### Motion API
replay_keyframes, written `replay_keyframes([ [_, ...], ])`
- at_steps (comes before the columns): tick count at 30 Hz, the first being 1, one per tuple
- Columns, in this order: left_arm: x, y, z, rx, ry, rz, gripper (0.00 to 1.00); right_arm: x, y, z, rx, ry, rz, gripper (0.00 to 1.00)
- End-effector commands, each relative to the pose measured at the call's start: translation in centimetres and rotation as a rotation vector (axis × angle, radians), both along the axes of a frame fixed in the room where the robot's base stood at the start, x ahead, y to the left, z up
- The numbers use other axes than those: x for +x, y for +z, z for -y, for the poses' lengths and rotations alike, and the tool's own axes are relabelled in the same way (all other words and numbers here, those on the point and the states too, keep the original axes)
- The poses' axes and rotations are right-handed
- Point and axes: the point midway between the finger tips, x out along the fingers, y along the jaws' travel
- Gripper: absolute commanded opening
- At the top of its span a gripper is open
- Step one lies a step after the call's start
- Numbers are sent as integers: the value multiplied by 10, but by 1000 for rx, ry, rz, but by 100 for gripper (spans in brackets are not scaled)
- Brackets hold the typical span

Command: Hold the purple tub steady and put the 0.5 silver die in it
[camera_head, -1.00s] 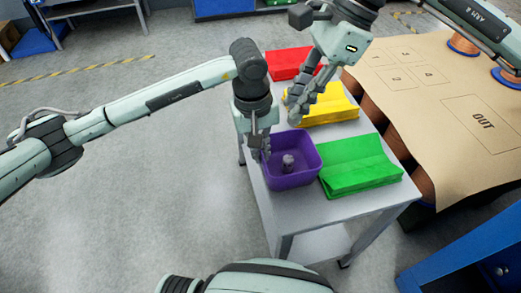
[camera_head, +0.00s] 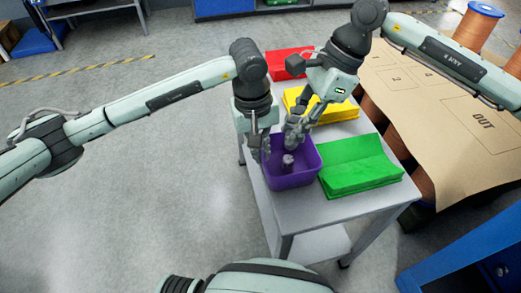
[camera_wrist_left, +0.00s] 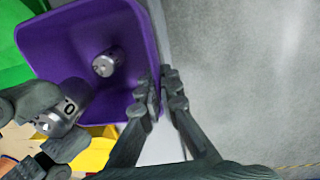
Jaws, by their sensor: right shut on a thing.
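The purple tub (camera_head: 293,178) stands on the cart and shows in the left wrist view (camera_wrist_left: 75,30). My left gripper (camera_head: 261,150) has its fingers on either side of the tub's wall, closed on it; they also show in the left wrist view (camera_wrist_left: 161,95). A silver die (camera_wrist_left: 107,62) stands inside the tub, also seen in the head view (camera_head: 288,162). My right gripper (camera_head: 293,138) is shut on another silver die (camera_wrist_left: 62,115) with a partly visible "0" marking, over the tub's opening. Its fingers cover part of that die, so the full number is hidden.
The white cart (camera_head: 300,212) also bears green (camera_head: 358,165), yellow (camera_head: 330,108) and red (camera_head: 288,65) bins. To the right, a brown board (camera_head: 455,120) marked "OUT" lies over large spools. A blue cabinet (camera_head: 470,250) stands at the lower right. The floor left of the cart is clear.

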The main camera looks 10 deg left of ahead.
Motion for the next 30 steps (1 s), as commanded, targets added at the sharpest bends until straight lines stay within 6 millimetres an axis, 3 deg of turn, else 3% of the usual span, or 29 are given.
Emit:
replay_keyframes([
  [17,0,0,0,-1,0,1,0,0,-40,0,1,-1,-2,0],
  [18,0,1,0,-1,0,1,0,0,-40,0,1,0,0,22],
  [23,0,0,0,-1,0,1,0,0,-40,0,0,0,0,42],
  [30,0,1,0,-1,0,1,0,0,-40,0,0,1,0,45],
])
